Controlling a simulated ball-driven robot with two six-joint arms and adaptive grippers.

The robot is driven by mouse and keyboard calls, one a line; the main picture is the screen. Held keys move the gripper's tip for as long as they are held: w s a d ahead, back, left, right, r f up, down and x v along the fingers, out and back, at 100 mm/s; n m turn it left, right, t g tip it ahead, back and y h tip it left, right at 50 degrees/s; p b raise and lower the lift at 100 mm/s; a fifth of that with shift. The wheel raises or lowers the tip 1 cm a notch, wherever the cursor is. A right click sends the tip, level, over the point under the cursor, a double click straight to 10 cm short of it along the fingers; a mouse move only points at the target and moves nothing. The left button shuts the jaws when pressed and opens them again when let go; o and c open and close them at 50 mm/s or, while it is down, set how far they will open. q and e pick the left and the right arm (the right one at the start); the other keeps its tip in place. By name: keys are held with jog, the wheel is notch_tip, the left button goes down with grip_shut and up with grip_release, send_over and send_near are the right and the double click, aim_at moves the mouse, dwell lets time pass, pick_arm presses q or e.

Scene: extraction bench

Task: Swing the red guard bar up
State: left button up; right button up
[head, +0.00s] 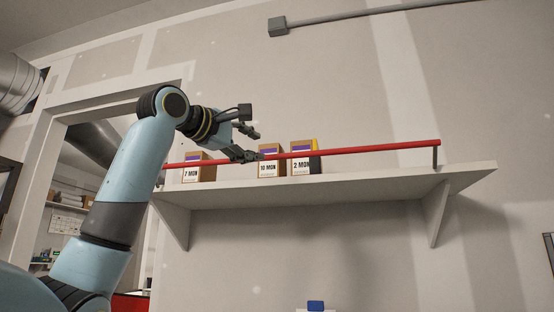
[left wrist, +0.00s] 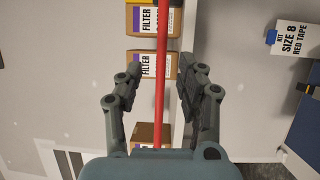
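The red guard bar (head: 350,150) runs nearly level along the front of a wall shelf, in front of several boxes. Its right end meets a short dark post at the shelf's right side. My left gripper (head: 260,146) is at the bar's left half, near the middle boxes. In the left wrist view the red bar (left wrist: 162,62) passes between the two spread fingers of my left gripper (left wrist: 160,66), with a gap visible on each side. The gripper looks open. The bar's left end is partly hidden near my arm. My right gripper is in neither view.
The shelf (head: 340,189) holds a left box (head: 192,174), a middle box (head: 270,171) and a right box (head: 302,172) behind the bar. The wall above is clear up to a grey conduit (head: 350,15). A paper label (left wrist: 294,38) shows in the left wrist view.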

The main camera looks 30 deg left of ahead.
aim_at(275, 155)
pick_arm(q)
jog(key=w+p, duration=0.1)
jog(key=w, duration=0.2)
jog(key=w+d+p, duration=0.1)
jog(key=w, duration=0.2)
jog(key=w+p, duration=0.1)
jog(key=w, duration=0.2)
jog(key=shift+d+r, duration=0.2)
jog(key=shift+r, duration=0.05)
jog(key=shift+w+f, duration=0.1)
jog(key=shift+w, duration=0.4)
jog(key=shift+c, duration=0.2)
grip_shut()
